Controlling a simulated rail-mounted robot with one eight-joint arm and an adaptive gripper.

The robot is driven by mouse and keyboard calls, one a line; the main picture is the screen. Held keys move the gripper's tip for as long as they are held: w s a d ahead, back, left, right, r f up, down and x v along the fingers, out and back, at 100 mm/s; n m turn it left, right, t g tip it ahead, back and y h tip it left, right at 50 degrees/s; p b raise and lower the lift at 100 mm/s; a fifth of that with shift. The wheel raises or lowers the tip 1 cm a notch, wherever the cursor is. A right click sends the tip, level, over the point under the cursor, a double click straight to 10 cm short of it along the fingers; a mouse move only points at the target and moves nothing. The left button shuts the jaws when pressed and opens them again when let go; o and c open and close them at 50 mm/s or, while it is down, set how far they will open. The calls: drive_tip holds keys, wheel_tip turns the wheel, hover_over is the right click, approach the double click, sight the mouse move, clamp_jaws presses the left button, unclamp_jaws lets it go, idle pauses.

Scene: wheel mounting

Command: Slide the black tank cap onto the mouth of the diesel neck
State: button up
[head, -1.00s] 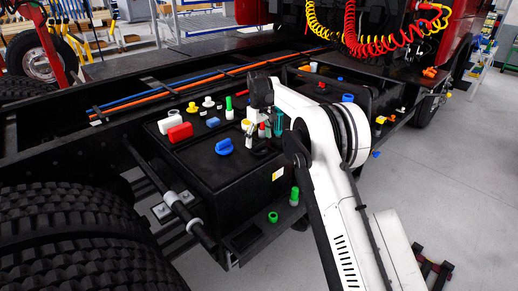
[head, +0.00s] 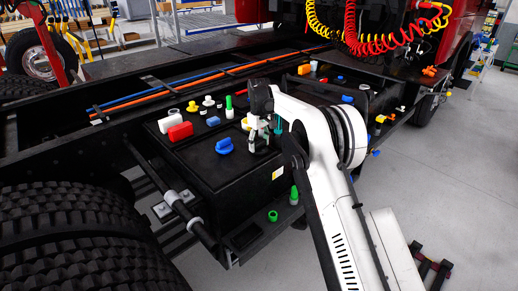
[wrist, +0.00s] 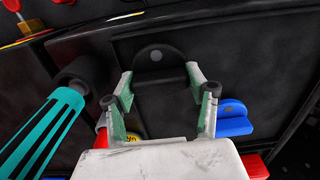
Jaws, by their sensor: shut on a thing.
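The black tank cap (wrist: 160,66) shows in the wrist view as a dark piece with a rounded, holed tab, between the two fingers of my gripper (wrist: 160,84). The fingers are spread wide and shut on the cap. In the head view my gripper (head: 262,135) is low over the right part of the black tank top. The cap is mostly hidden there behind the fingers and too dark to make out. I cannot pick out the diesel neck; the cap and gripper may hide it.
A blue cap (head: 224,146) lies left of my gripper; it also shows in the wrist view (wrist: 233,119). A red block (head: 180,131) and several small fittings stand farther left and behind. A teal-handled tool (wrist: 45,130) is close on the left in the wrist view.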

sight(257, 143)
drive_tip(key=shift+r, duration=0.5)
drive_tip(key=r, duration=0.1)
drive_tip(key=r+b, duration=0.1)
drive_tip(key=s+r, duration=0.1)
drive_tip(key=shift+a+r, duration=0.35)
drive_tip(key=shift+a, duration=0.05)
drive_tip(key=s+a+r+b, duration=0.2)
drive_tip(key=s+a+r, duration=0.4)
drive_tip(key=s+a, duration=0.1)
drive_tip(key=shift+s+r, duration=0.15)
drive_tip(key=shift+s, duration=0.15)
drive_tip(key=o, duration=0.5)
drive_tip(key=c, duration=0.6)
drive_tip(key=shift+o, duration=0.2)
